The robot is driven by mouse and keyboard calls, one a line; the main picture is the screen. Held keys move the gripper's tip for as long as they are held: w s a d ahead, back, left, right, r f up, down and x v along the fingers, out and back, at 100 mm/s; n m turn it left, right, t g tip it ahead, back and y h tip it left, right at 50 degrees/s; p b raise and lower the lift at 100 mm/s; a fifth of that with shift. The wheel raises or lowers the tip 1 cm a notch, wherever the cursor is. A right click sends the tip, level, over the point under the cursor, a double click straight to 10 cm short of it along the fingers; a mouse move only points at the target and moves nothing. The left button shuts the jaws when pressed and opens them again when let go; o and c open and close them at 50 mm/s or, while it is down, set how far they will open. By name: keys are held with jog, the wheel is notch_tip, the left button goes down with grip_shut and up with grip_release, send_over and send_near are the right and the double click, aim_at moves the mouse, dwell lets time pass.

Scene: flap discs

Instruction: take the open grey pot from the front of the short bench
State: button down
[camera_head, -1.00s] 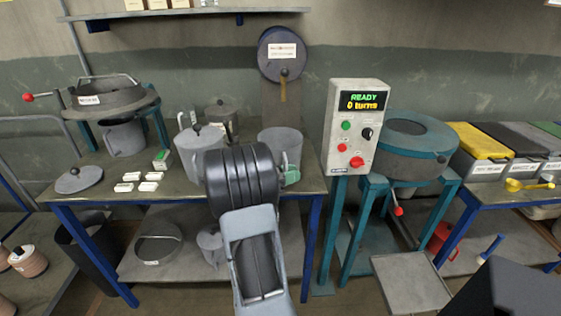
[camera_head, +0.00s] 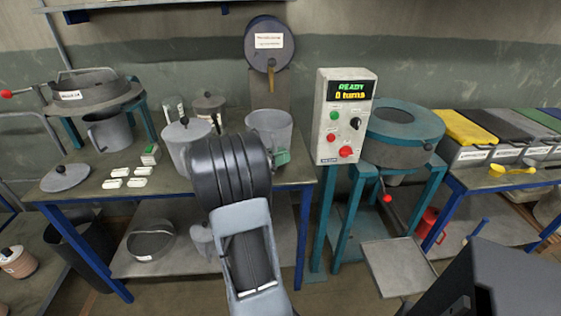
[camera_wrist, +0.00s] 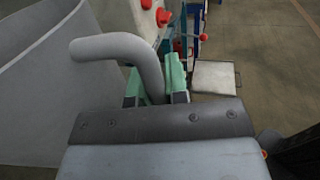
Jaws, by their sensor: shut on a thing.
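The open grey pot (camera_head: 270,122) shows in the head view at the right end of the left bench, beside the control box. It looks upright, and its lower part is hidden behind my arm. In the wrist view its curved wall (camera_wrist: 50,90) fills the left side. Its bent grey handle (camera_wrist: 110,46) runs down between the green fingers of my gripper (camera_wrist: 157,88). My gripper is shut on this handle. Its green fingertip (camera_head: 282,157) shows in the head view at the pot's side. Clearance under the pot cannot be seen.
A lidded grey pot (camera_head: 188,140) stands just left of the open pot. The control box (camera_head: 345,115) on a teal stand is close on the right. White blocks (camera_head: 125,177) and a loose lid (camera_head: 65,177) lie on the bench's left. The bench's front edge (camera_head: 90,200) is clear.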

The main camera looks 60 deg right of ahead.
jog(key=s+a+r+p, duration=0.2)
jog(key=s+a+r, duration=0.7)
jog(key=s, duration=0.1)
jog(key=shift+s+r, duration=0.35)
jog(key=c, duration=1.7)
grip_release()
grip_shut()
